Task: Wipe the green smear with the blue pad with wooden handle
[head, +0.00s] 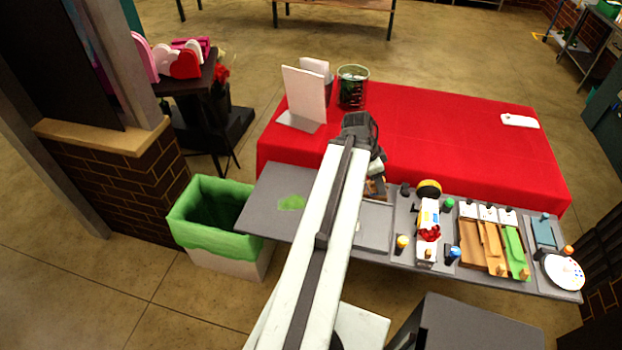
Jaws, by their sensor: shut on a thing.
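The green smear (291,202) lies on the left part of the grey worktop (262,208), left of my arm. My gripper (376,180) is low over the worktop, right of the smear and near the red cloth's front edge. It is shut on a brown, wood-coloured thing (376,188), mostly hidden by my arm and gripper. I cannot tell whether this is the handle of the blue pad; no blue pad face shows there. A flat blue-green piece (543,234) lies at the right end of the worktop.
A red-covered table (450,140) adjoins the worktop behind, with a white board (304,93) and a dark green container (352,88). A green-lined bin (210,215) stands at left. Bottles (428,220), wooden and green pieces (514,252) and a paint palette (564,272) crowd the right.

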